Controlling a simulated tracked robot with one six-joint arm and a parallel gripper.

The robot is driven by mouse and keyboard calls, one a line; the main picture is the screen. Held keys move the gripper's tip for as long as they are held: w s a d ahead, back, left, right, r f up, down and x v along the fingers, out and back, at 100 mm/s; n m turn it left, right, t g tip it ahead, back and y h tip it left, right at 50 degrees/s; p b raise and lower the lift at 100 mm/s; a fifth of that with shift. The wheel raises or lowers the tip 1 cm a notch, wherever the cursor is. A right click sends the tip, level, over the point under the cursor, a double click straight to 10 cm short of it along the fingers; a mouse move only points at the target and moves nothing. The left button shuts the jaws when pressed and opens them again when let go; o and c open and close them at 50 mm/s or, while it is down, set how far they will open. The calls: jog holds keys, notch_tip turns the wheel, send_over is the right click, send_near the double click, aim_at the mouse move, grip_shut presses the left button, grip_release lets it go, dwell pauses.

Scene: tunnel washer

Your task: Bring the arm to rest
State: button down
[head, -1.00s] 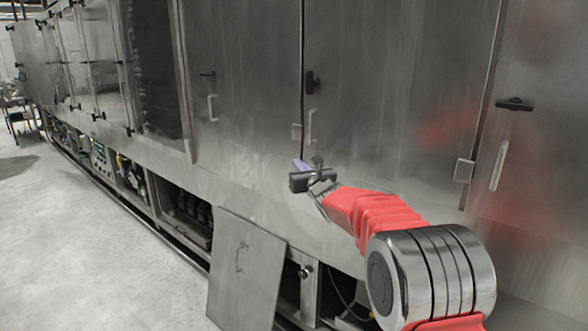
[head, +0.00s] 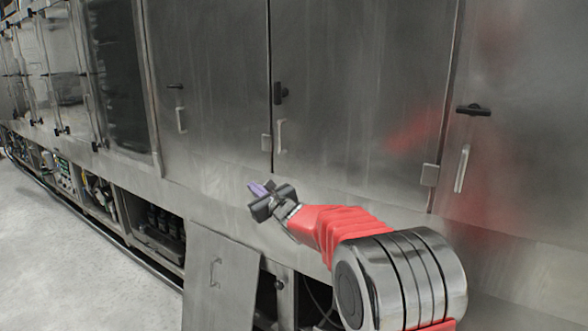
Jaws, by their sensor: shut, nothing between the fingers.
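My gripper (head: 258,190) is near the middle of the head view, at the end of my red-sleeved arm. Its fingers, purplish at the tip, are together and hold nothing. The arm reaches from the lower right toward the left, in front of the washer's lower door edge. The gripper appears in front of the steel tunnel washer (head: 360,100). I cannot tell the exact gap between them.
Washer doors carry handles (head: 461,168) and black latches (head: 473,110). A loose steel panel (head: 218,285) leans against the washer below the gripper. Open lower bays (head: 155,225) show machinery. Clear pale floor (head: 60,265) lies at the left.

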jog(key=s+d+f+n+g, duration=0.1)
jog(key=s+f+n+g, duration=0.2)
jog(key=s+n, duration=0.45)
jog(key=s+d+f+n+g, duration=0.1)
jog(key=s+f+n+g, duration=0.3)
jog(key=s, duration=0.7)
jog(key=s+d+f+n+g, duration=0.1)
jog(key=s+f+n+g, duration=0.15)
jog(key=s+n, duration=0.55)
jog(key=s+d+n+h, duration=0.7)
jog(key=s+d+h, duration=0.2)
jog(key=s+d, duration=1.7)
jog(key=shift+s+d+r+h, duration=0.2)
jog(key=shift+s+r+h, duration=0.15)
jog(key=shift+s, duration=0.15)
